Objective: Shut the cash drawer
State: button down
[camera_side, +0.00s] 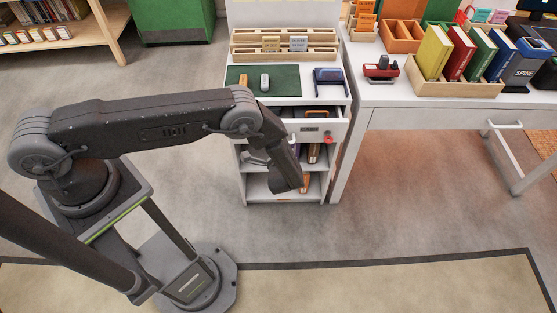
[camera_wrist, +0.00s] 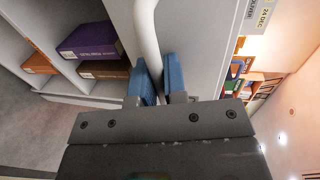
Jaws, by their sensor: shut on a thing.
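The cash drawer (camera_side: 316,131) sticks out of the white cabinet (camera_side: 284,64), partly open, with dark contents and an orange item showing inside. In the wrist view its pale front (camera_wrist: 195,30) fills the upper middle. The white bar handle (camera_wrist: 147,32) runs down between the two blue finger pads of my gripper (camera_wrist: 158,82). My gripper is shut on this handle. In the side view my arm covers the left part of the drawer front, and the grip on the handle is hidden.
Open shelves below the drawer hold boxes, including a purple one (camera_wrist: 92,41). The cabinet top carries a green mat (camera_side: 250,80) and wooden racks (camera_side: 284,50). Floor in front is clear.

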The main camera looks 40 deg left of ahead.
jog(key=x, duration=0.2)
jog(key=r+x, duration=0.1)
jog(key=x, duration=0.4)
jog(key=shift+w+a+r, duration=0.3)
jog(key=shift+w+a, duration=0.1)
jog(key=c, duration=1.2)
grip_release()
jog(key=v, duration=1.4)
jog(key=shift+f, duration=0.15)
